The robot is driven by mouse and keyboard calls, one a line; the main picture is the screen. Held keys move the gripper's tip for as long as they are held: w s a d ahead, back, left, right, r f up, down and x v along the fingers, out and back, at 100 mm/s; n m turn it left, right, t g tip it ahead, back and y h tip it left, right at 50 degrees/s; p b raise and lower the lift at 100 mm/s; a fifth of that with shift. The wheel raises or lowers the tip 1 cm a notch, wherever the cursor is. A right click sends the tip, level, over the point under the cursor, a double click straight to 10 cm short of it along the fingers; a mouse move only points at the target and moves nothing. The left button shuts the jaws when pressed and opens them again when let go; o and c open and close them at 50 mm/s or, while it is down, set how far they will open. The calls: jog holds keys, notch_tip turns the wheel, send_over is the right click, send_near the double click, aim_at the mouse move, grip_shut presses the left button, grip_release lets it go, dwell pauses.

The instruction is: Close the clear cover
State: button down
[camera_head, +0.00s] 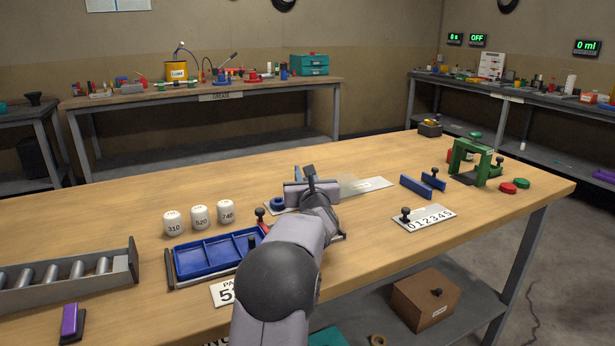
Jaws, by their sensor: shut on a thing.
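The clear cover (351,186) is a small see-through panel just right of my gripper, tilted above a pale plate (380,184) on the wooden bench. My gripper (309,174) is over the left part of this plate, closed at the cover's left side. The exact contact is hidden behind my wrist and jaws. A blue round part (277,203) sits at the plate's left end, and a blue upright piece (297,172) shows behind my gripper.
A blue tray (205,259) and several white numbered jars (200,217) stand to the left. To the right are blue rails (416,187), a numbered plate (431,218) with a black knob, and a green frame (474,160).

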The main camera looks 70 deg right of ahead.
jog(key=shift+r, duration=0.1)
jog(key=c, duration=1.6)
grip_release()
jog(key=shift+s+a, duration=0.15)
jog(key=shift+b+v, duration=0.55)
jog(key=shift+v, duration=2.95)
